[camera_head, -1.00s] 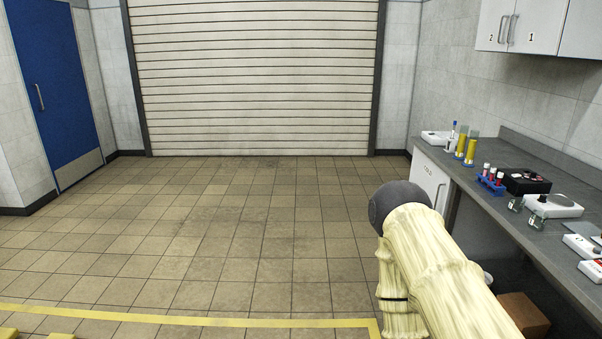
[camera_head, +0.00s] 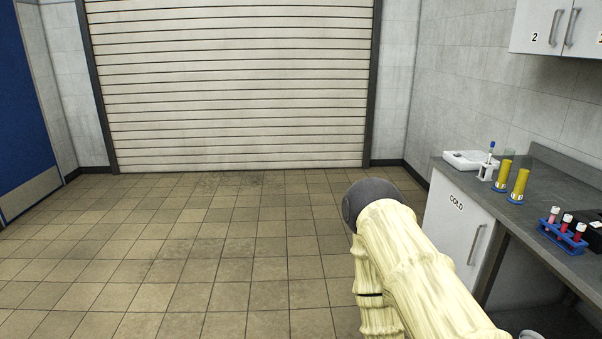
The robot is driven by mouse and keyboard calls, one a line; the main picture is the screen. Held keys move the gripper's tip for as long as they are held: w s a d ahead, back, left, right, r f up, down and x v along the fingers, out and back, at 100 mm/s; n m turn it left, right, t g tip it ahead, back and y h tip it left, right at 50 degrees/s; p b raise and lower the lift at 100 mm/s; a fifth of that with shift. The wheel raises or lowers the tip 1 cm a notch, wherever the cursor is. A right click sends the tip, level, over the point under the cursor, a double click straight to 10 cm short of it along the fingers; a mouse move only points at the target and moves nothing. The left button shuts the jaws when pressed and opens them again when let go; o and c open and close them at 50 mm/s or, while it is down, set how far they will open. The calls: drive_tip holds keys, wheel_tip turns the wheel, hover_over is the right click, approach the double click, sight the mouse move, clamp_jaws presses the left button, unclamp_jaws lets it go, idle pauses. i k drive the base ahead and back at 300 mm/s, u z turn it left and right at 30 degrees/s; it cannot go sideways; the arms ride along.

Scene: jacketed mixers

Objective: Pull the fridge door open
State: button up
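The fridge is a white unit under the right-hand counter, and its door (camera_head: 452,236) is marked COLD. The door looks closed. Its upright metal handle (camera_head: 476,245) is on the door's right side. My arm, in a pale yellow cover with a dark rounded joint, stands in front of and to the left of the fridge in the head view. It hides a little of the door's lower left. My gripper is not visible in this view.
The grey counter (camera_head: 545,205) carries a white device (camera_head: 468,160), yellow cylinders (camera_head: 518,186) and a blue tube rack (camera_head: 563,235). Wall cupboards (camera_head: 560,28) hang above. The tiled floor (camera_head: 220,250) is clear up to the roller shutter (camera_head: 230,85). A blue door (camera_head: 20,110) is at left.

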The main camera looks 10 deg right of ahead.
sight(458, 226)
drive_tip(key=z, duration=0.45)
drive_tip(key=i, duration=1.9)
drive_tip(key=z, duration=0.55)
